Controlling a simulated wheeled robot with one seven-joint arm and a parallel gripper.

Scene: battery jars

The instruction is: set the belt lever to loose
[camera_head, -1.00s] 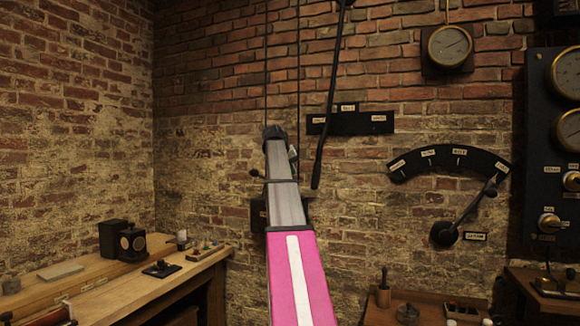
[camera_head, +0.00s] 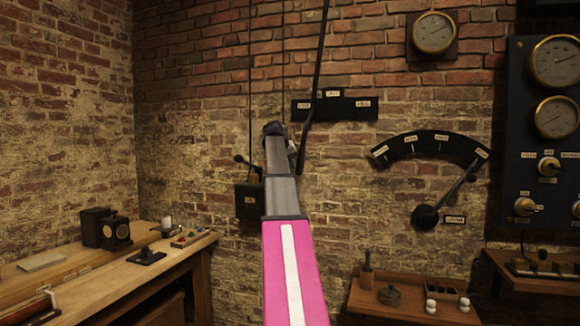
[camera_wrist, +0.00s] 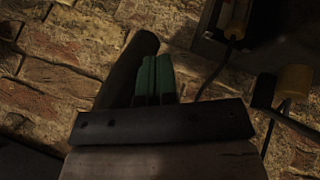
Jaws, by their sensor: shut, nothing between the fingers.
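The belt lever (camera_head: 316,70) is a long thin black rod hanging down the brick wall. It crosses the left part of a black plate (camera_head: 350,108) with three pale labels, too small to read surely. Its lower end is just right of my arm's tip. My gripper (camera_wrist: 155,78) shows green fingers, shut and empty, in the wrist view. A thick dark rod (camera_wrist: 133,62), likely the lever, runs right beside the fingers on their left; I cannot tell if they touch.
A small black switch box (camera_head: 247,201) is on the wall left of my arm. A dial lever (camera_head: 455,190) and gauge panel (camera_head: 520,130) are at right. A workbench (camera_head: 130,280) stands at left, a small shelf (camera_head: 410,300) below right.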

